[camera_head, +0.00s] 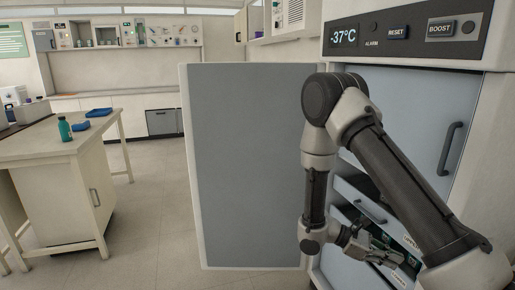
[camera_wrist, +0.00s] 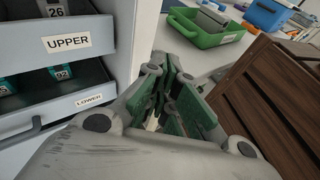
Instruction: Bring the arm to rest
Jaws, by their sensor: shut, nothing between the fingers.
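My arm is bent in front of the open freezer cabinet in the head view, with the forearm hanging down to the wrist. My gripper (camera_head: 382,256) is low, close to the cabinet's drawers and pointing right. In the wrist view my gripper (camera_wrist: 167,98) has its green-padded fingers together and I see no object held. To its left in that view are two drawers, an upper one (camera_wrist: 75,45) labelled UPPER and a lower one (camera_wrist: 60,103) labelled LOWER. Both show some numbered boxes inside.
The freezer's open door (camera_head: 245,165) stands left of my arm. The display panel (camera_head: 405,30) reads -37°C. In the wrist view a green tray (camera_wrist: 205,27) lies on a pale surface beyond the fingers, and a brown slatted wooden thing (camera_wrist: 275,90) is at right. Floor (camera_head: 150,190) left of the door is clear.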

